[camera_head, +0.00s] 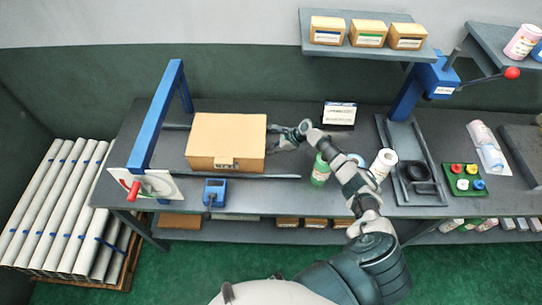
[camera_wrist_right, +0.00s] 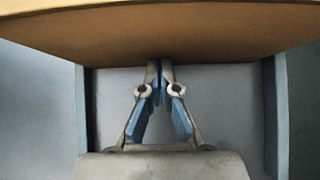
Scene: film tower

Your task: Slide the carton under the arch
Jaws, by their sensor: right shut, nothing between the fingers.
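The brown carton (camera_head: 226,136) lies on the workbench between two dark guide rails, just right of the blue arch (camera_head: 159,115). My right gripper (camera_head: 272,141) is shut and empty at the carton's right side. In the right wrist view the shut fingertips (camera_wrist_right: 160,66) meet the lower edge of the carton (camera_wrist_right: 160,35), which fills the top. I cannot tell whether they touch it. My left gripper is not in view.
A blue handheld device (camera_head: 214,192) stands before the near rail. A green bottle (camera_head: 320,172) and a white roll (camera_head: 382,164) stand close to my right arm. A small white-labelled box (camera_head: 339,114) is behind. Long wrapped tubes (camera_head: 62,200) are stacked at the left.

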